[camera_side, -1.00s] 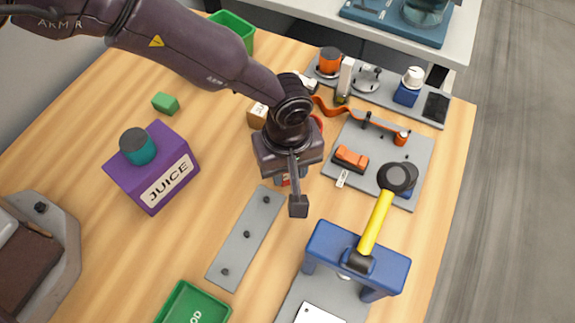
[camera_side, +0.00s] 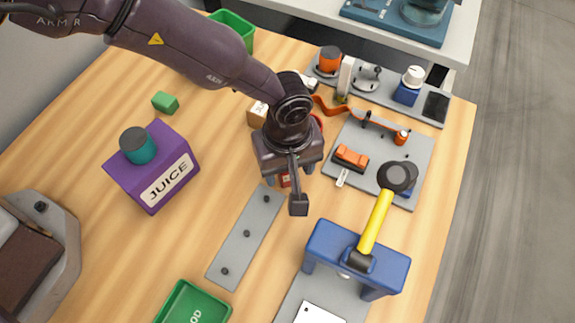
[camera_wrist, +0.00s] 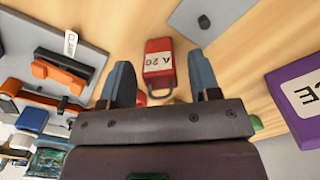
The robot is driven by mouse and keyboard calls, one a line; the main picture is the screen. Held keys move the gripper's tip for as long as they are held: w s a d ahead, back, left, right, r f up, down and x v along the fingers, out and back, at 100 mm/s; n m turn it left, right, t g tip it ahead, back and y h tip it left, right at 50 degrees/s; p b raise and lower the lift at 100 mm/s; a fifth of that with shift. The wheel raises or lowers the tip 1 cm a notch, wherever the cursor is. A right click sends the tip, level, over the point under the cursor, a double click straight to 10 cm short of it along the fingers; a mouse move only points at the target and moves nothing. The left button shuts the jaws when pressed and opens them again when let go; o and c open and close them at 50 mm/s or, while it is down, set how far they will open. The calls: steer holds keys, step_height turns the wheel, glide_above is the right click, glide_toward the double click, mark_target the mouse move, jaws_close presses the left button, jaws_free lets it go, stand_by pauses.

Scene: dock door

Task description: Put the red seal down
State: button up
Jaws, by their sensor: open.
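The red seal (camera_wrist: 159,58) is a small red block with a white label reading "A 26" and a dark wire loop at its lower end in the wrist view. It lies on the wooden table. My gripper (camera_wrist: 160,72) is open, with one blue-grey finger on each side of the seal and gaps between. In the side view the seal (camera_side: 285,181) shows partly below my gripper (camera_side: 294,170), near the top end of a grey strip. The rest of it is hidden by the gripper. I cannot tell the height of the fingers above the table.
The grey strip with dark knobs (camera_side: 256,213) lies just below the seal. A purple juice box (camera_side: 150,178) stands left. A grey plate with orange parts (camera_side: 410,148) and a blue stand with a yellow-handled hammer (camera_side: 376,225) are right. Bare table lies between juice box and strip.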

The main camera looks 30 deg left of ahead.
step_height(320, 180, up, 11)
stand_by(0.3)
steer(key=shift+r, duration=0.15)
steer(key=a+r+m+t+h, duration=0.1)
steer(key=a+r+m+t, duration=0.15)
steer(key=a+r, duration=1.45)
steer(key=s+a+r+m+t, duration=0.1)
steer(key=s+a+r+m, duration=0.1)
steer(key=s+a, duration=0.5)
steer(key=s+a+r+m+t+y, duration=0.1)
steer(key=s+a+m, duration=0.3)
steer(key=s+a, duration=0.4)
steer(key=shift+s+a+r+t, duration=0.2)
steer(key=shift+a+r+t, duration=0.35)
steer(key=shift+a, duration=0.45)
steer(key=shift+m, duration=0.25)
